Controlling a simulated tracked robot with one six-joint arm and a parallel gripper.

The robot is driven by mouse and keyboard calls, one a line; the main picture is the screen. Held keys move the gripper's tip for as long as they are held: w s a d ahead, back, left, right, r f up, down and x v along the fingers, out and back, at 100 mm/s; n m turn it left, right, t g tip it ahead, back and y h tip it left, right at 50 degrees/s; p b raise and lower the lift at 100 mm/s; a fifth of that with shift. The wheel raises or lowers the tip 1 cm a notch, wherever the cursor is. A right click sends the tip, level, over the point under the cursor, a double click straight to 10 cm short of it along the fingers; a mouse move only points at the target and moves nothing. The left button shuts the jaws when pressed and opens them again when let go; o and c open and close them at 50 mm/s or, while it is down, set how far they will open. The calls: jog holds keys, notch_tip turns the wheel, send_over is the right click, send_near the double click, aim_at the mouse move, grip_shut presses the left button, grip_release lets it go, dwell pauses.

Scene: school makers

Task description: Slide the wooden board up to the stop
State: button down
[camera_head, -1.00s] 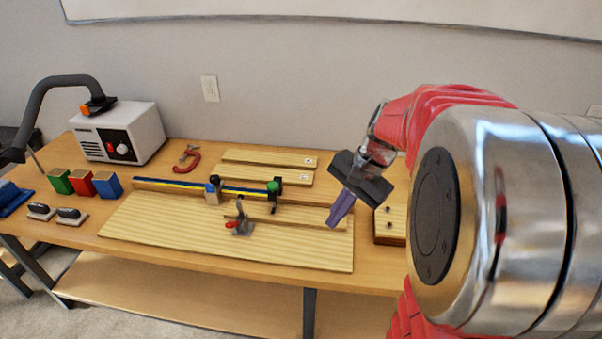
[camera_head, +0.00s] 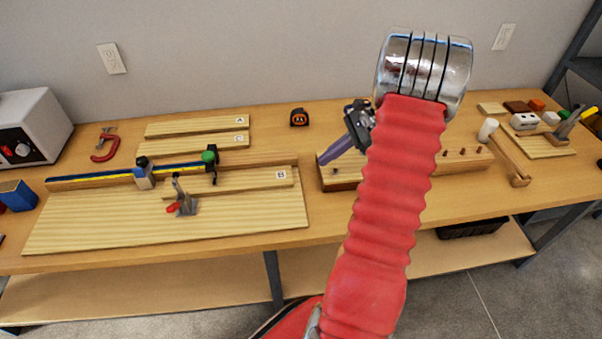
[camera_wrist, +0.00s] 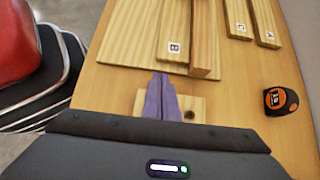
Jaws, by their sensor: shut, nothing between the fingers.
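The wooden board marked B (camera_head: 235,184) lies flat on a pale base panel (camera_head: 110,232), alongside the fence with the yellow-blue scale (camera_head: 100,178). A block with a blue top (camera_head: 143,174), seemingly the stop, sits at the fence, left of the board, with an apparent small gap. My gripper (camera_head: 322,160) has its purple fingers shut and empty, to the right of board B's right end. In the wrist view the fingertips (camera_wrist: 160,78) point toward board B (camera_wrist: 174,48), near its end; I cannot tell whether they touch it. The board's left end is partly hidden by a toggle clamp.
The red-handled toggle clamp (camera_head: 182,204) and a green-knobbed clamp (camera_head: 210,160) stand near board B. Boards A (camera_head: 200,126) and C (camera_head: 195,144) lie behind the fence. A drilled wooden block (camera_head: 342,184) lies beneath my gripper. A tape measure (camera_head: 299,117) stands behind.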

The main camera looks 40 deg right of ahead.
aim_at(283, 182)
jog(key=shift+d+f, duration=0.1)
dwell(0.3)
jog(key=shift+x, duration=5)
jog(key=shift+w+a, duration=0.6)
jog(key=shift+a, duration=0.35)
jog(key=shift+w+a, duration=0.65)
jog(key=shift+a, duration=0.35)
jog(key=v, duration=1)
jog(key=shift+d, duration=0.35)
jog(key=shift+s, duration=0.1)
